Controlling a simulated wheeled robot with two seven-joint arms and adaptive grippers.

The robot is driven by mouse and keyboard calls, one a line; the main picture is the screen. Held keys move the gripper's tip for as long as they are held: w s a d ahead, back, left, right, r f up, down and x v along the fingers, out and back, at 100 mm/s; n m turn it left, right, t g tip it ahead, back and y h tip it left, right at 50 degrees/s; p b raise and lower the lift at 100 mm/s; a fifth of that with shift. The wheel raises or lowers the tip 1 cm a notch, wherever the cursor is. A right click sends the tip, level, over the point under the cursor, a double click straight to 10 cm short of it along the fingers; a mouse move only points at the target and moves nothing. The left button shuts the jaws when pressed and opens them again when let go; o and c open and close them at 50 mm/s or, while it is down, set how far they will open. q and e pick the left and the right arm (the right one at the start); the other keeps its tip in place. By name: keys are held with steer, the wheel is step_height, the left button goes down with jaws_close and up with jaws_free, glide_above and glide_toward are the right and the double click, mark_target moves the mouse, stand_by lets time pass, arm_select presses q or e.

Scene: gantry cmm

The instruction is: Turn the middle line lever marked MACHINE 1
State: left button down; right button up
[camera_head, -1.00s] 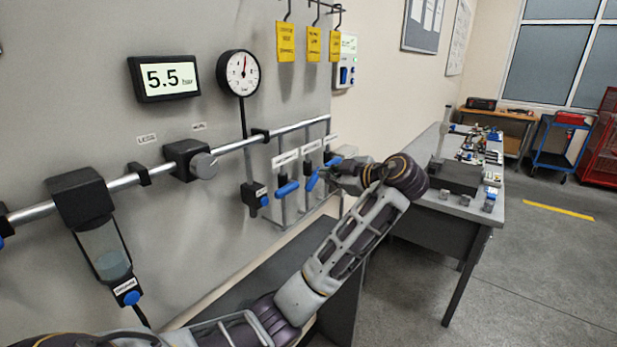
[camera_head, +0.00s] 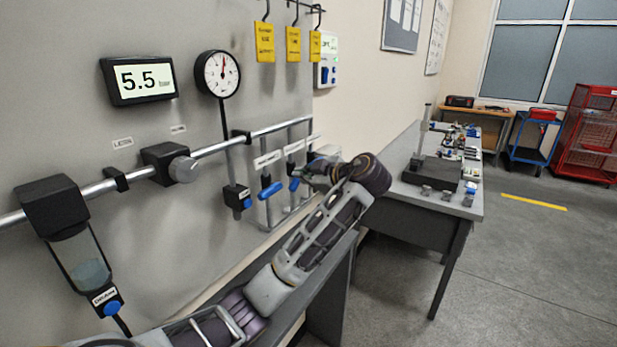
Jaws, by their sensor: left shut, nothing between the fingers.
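The middle blue lever (camera_head: 294,184) hangs on the drop line under a white label plate (camera_head: 295,147), whose text is too small to read. It is slanted and partly covered by my left gripper. My left gripper (camera_head: 307,174) is shut and empty, right beside this lever; I cannot tell whether it touches it. A second blue lever (camera_head: 270,190) to the left is clear of the gripper, under its own label plate (camera_head: 267,160). The third lever, to the right, is hidden behind my gripper and wrist. My right gripper is not in view.
A silver pipe (camera_head: 210,150) runs along the wall above the levers, with a regulator knob (camera_head: 183,169), a dial gauge (camera_head: 218,74) and a display (camera_head: 139,80) reading 5.5 bar. A grey bench (camera_head: 400,196) stands to the right. Yellow tags (camera_head: 293,43) hang above.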

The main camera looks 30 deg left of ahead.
arm_select(q)
steer(key=x, duration=0.6)
steer(key=shift+a, duration=0.1)
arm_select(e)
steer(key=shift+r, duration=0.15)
arm_select(q)
steer(key=shift+w+f, duration=0.1)
steer(key=shift+f, duration=0.05)
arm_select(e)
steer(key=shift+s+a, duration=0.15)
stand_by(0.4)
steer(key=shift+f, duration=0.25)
arm_select(q)
steer(key=shift+f+n+t+b, duration=0.1)
steer(key=shift+n+t+b, duration=0.25)
steer(key=shift+b, duration=0.5)
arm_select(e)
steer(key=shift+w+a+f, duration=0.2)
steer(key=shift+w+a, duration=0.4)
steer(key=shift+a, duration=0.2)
